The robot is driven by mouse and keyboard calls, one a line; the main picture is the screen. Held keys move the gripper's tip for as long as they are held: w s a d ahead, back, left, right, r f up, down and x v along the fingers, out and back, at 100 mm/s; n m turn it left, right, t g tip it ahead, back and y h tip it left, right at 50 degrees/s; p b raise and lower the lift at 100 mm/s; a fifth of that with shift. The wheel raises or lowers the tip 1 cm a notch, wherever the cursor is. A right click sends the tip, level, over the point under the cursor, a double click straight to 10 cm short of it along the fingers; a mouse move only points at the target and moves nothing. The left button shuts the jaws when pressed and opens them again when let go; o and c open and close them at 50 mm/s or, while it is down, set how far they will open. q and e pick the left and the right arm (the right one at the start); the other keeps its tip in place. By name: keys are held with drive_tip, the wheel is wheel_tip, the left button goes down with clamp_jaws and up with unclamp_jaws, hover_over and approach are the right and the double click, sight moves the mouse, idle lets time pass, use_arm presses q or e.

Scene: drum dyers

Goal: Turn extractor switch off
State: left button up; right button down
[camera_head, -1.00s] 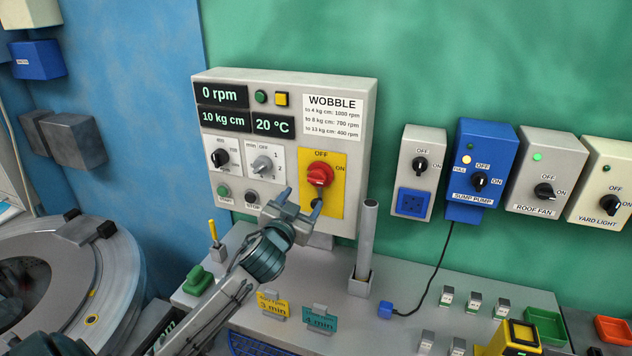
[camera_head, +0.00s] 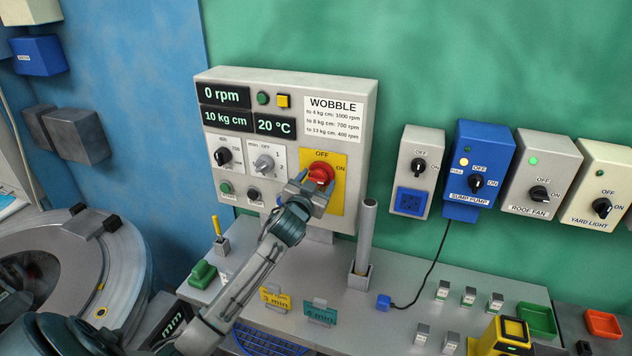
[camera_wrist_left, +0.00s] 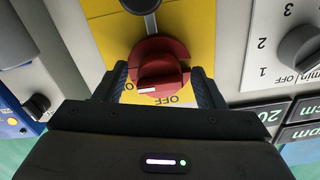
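The extractor switch is a red rotary knob (camera_head: 321,172) on a yellow plate (camera_head: 337,198) marked OFF above and ON at the right, on the grey control box (camera_head: 285,85). In the left wrist view the red knob (camera_wrist_left: 157,62) appears upside down, with a white mark lying sideways toward the picture's left, the ON side. My left gripper (camera_head: 314,187) is at the knob, its fingers on either side. It looks open, with narrow gaps beside the knob in the left wrist view. My right gripper is not in view.
Left of the plate are two smaller dials (camera_head: 264,163) and push buttons. A grey upright post (camera_head: 366,238) stands on the bench right of my arm. More switch boxes, including the blue sump pump box (camera_head: 484,165), hang at the right. Yellow and teal tags stand below.

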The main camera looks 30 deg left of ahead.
use_arm(q)
drive_tip(key=c, duration=0.9)
drive_tip(key=shift+f+n+b, duration=0.1)
drive_tip(key=shift+n+b, duration=0.4)
drive_tip(key=shift+b, duration=0.25)
drive_tip(key=n+b, duration=0.4)
drive_tip(key=shift+f, duration=0.1)
drive_tip(key=n+b, duration=0.3)
drive_tip(key=shift+d+n, duration=0.1)
drive_tip(key=shift+n, duration=0.2)
drive_tip(key=n+b, duration=0.2)
drive_tip(key=n, duration=0.1)
drive_tip(key=shift+n+b, duration=0.4)
drive_tip(key=n+b, duration=0.2)
drive_tip(key=n, duration=0.1)
drive_tip(key=shift+n+b, duration=0.3)
drive_tip(key=shift+n, duration=0.1)
drive_tip(key=shift+r+n+b, duration=0.25)
drive_tip(key=shift+n+b, duration=0.2)
drive_tip(key=shift+n, duration=0.35)
drive_tip(key=o, duration=1)
